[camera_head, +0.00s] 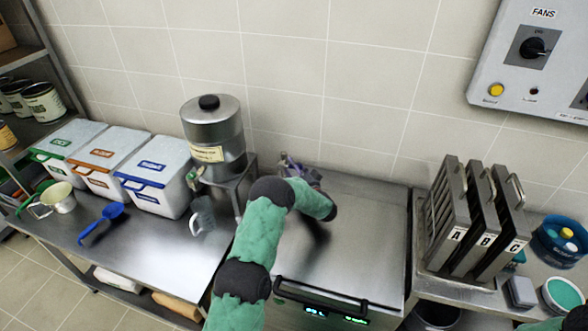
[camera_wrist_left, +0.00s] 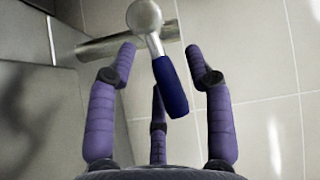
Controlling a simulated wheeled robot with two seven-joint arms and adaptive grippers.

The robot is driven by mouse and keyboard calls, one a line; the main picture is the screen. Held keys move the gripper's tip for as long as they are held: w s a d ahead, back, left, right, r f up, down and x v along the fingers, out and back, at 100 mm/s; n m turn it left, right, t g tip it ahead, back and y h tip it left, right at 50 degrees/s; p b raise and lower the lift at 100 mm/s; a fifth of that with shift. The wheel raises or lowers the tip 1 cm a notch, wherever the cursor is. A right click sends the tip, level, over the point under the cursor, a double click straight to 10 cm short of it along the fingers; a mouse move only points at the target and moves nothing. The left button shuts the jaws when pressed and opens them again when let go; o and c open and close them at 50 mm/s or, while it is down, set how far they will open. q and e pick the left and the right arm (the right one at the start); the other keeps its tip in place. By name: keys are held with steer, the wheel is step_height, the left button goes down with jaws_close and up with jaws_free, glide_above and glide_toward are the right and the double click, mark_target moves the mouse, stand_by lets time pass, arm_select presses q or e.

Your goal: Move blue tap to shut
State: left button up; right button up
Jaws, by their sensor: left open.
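The blue tap shows in the left wrist view as a lever with a dark blue grip (camera_wrist_left: 172,88), joined to a round metal knob on a horizontal metal pipe (camera_wrist_left: 98,48). In that picture the grip hangs down, slightly tilted to the right. My left gripper (camera_head: 288,163) is at the wall behind the flat steel top in the head view. In the wrist view its purple fingers (camera_wrist_left: 168,72) are spread open, with the blue grip appearing between them. Contact cannot be told. In the head view the tap is not discernible near my gripper and arm. My right gripper is out of view.
A steel dispenser (camera_head: 212,125) stands left of my arm, with a clear jug (camera_head: 203,216) below it. Lidded white bins (camera_head: 157,178) and a blue scoop (camera_head: 101,222) are farther left. Lettered metal racks (camera_head: 472,220) stand right. The steel top (camera_head: 365,235) has free room.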

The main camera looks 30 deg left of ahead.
arm_select(q)
steer(key=shift+a, duration=0.1)
jaws_close()
stand_by(0.3)
